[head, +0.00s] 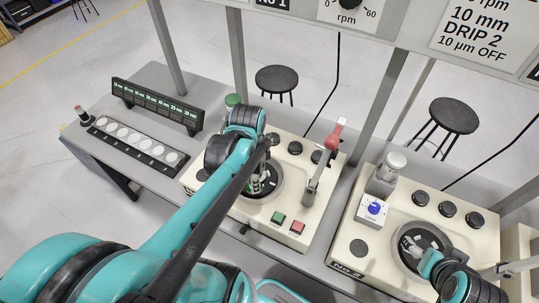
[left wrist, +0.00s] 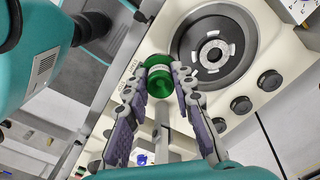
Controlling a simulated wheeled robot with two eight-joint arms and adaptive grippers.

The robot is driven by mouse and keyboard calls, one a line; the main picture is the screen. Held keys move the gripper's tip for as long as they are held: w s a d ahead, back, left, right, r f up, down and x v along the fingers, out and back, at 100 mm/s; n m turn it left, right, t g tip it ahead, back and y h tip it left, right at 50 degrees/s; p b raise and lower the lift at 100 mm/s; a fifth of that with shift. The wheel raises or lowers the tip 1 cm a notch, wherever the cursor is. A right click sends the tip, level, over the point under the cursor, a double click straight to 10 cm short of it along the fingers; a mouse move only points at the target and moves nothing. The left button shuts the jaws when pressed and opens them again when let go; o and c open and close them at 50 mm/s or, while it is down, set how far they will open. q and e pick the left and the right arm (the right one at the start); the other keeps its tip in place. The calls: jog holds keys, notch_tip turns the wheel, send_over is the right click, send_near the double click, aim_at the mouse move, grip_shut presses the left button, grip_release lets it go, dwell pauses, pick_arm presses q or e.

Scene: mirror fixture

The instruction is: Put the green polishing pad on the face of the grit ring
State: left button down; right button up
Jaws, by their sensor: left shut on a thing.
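The green polishing pad (left wrist: 159,84) is between the fingertips of my left gripper (left wrist: 163,82) in the left wrist view. The fingers are shut on it. A small pale label shows at its side. The grit ring (left wrist: 236,32) is a dark disc with a pale segmented centre, right of and above the pad in that view. In the head view, my left gripper (head: 262,182) is over the ring on the left machine, and my arm hides part of both. The height of the pad above the ring cannot be judged.
A lever with a red knob (head: 335,136) stands right of the ring. Green and red buttons (head: 287,223) are in front. A green-capped bottle (head: 232,101) is behind. A second machine (head: 345,231) stands right. A strip of pale discs (head: 136,141) and a sample rack (head: 158,106) are left.

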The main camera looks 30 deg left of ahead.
pick_arm(q)
jog(key=shift+w+a, duration=0.15)
jog(key=shift+a, duration=0.05)
jog(key=w+a+f+b, duration=0.1)
jog(key=w+a+f, duration=0.1)
jog(key=w, duration=0.1)
jog(key=w+a+f+b, duration=0.1)
jog(key=w+a+f, duration=0.1)
jog(key=w, duration=0.1)
jog(key=w+a+f+b, duration=0.1)
jog(key=w+a+f, duration=0.1)
jog(key=w+f, duration=0.1)
jog(key=shift+w, duration=0.25)
notch_tip(320, 180, down, 3)
jog(key=shift+d+f+b, duration=0.1)
jog(key=shift+b, duration=0.65)
jog(key=shift+f, duration=0.35)
jog(key=shift+f, duration=0.1)
jog(key=c, duration=1.3)
grip_release()
